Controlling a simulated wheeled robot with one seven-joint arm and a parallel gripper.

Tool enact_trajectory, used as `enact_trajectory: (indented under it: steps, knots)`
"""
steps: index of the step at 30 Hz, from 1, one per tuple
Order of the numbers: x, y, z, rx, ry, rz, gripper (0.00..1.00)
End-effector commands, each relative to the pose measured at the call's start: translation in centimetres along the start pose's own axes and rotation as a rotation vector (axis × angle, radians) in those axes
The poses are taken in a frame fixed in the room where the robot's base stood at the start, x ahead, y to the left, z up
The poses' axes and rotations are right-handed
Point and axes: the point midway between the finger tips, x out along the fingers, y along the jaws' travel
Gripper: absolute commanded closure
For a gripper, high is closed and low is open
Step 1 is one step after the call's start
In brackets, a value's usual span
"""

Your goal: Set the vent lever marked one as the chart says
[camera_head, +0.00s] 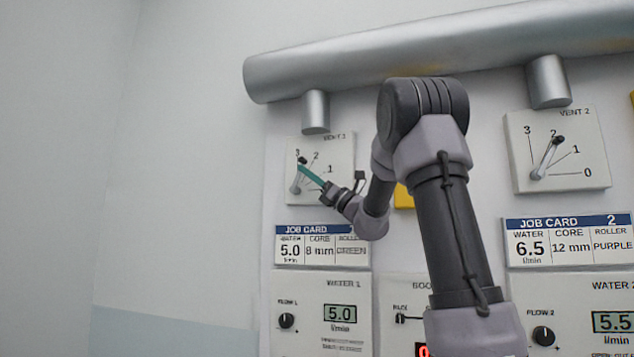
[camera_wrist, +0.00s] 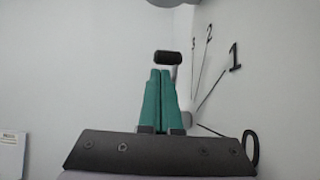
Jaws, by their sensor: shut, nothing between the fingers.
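The Vent 1 panel (camera_head: 338,170) is on the wall at left in the head view, with a dial marked 0 to 3; its 0 is not readable there. Its lever (camera_head: 297,178) points up, with its black knob (camera_head: 302,160) by the 3. In the wrist view the lever knob (camera_wrist: 168,57) is on the 3 side of the scale, beyond the 3 line. My gripper (camera_head: 301,167) has teal fingers pressed together, empty. In the wrist view the fingertips (camera_wrist: 160,71) are just below the knob; I cannot tell whether they touch it. No vent chart is seen.
A silver duct (camera_head: 430,50) runs above the panels. The Vent 2 panel (camera_head: 556,150) is at right, its lever near 2. The station 1 job card (camera_head: 322,246) reads water 5.0, core 8 mm, roller green. Water 1 panel (camera_head: 318,315) is below. Bare wall lies left.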

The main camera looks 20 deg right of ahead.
Motion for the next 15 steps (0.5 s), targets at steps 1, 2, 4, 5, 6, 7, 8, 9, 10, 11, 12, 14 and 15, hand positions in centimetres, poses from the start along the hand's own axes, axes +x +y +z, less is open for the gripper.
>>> enact_trajectory:
  steps: [1, 2, 4, 5, 6, 7, 8, 9, 10, 11, 12, 14, 15]
  knots:
    - [0.8, 0.1, 0.0, 0.001, 0.0, 0.002, 1.0]
    - [1.2, 0.1, 0.0, 0.0, 0.0, 0.003, 1.0]
    - [1.8, 0.0, -0.1, 0.0, 0.001, 0.001, 1.0]
    - [2.0, 0.0, -0.1, 0.0, 0.0, 0.001, 1.0]
    - [2.3, 0.0, 0.0, 0.0, 0.0, 0.001, 1.0]
    - [2.4, 0.0, 0.0, 0.0, 0.0, 0.001, 1.0]
    - [2.5, 0.0, 0.0, 0.0, 0.0, 0.001, 1.0]
    - [2.6, 0.0, 0.0, 0.0, 0.001, 0.0, 1.0]
    - [2.6, 0.0, 0.0, 0.0, 0.001, 0.0, 1.0]
    - [2.6, 0.0, 0.0, 0.0, 0.001, 0.0, 1.0]
    - [2.6, 0.0, 0.0, -0.001, 0.001, -0.001, 1.0]
    - [2.6, 0.0, 0.0, -0.001, 0.001, -0.001, 1.0]
    - [2.6, 0.0, 0.0, -0.001, 0.001, -0.001, 1.0]
